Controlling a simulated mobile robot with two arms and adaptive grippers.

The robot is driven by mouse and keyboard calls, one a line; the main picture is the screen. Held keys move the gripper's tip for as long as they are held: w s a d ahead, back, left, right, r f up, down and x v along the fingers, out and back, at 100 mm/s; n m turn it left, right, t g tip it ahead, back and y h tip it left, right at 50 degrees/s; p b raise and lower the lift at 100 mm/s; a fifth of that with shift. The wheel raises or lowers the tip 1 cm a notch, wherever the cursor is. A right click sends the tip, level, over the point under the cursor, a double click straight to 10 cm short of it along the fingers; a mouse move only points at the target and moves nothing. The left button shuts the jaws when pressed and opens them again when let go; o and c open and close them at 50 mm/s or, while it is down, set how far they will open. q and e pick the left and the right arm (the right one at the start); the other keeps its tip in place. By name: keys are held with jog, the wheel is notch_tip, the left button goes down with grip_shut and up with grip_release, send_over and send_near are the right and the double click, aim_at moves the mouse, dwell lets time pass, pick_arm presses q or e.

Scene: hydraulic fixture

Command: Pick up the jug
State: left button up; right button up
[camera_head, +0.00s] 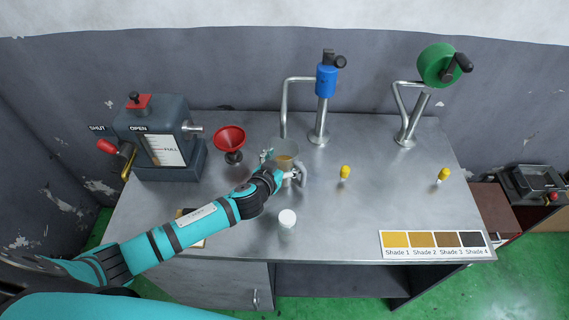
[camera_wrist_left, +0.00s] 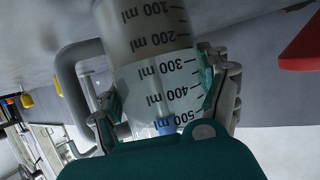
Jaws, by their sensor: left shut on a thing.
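The jug (camera_head: 286,147) is a clear measuring jug with a handle on its right side in the head view. A small amber patch shows inside or through it. In the left wrist view the jug (camera_wrist_left: 150,52) fills the middle, with black marks from 100 to 500 ml and its grey handle (camera_wrist_left: 68,85) at the left. My left gripper (camera_head: 279,168) is shut on the jug, one finger on each side of its body; the fingers also show in the left wrist view (camera_wrist_left: 165,100). Whether the jug's base touches the table is hidden. My right gripper is not in view.
A green-wheeled tap (camera_head: 436,66), yellow pieces (camera_head: 345,172) and a shade chart (camera_head: 433,243) are right.

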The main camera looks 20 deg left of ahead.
pick_arm(q)
jog(key=shift+r, duration=0.25)
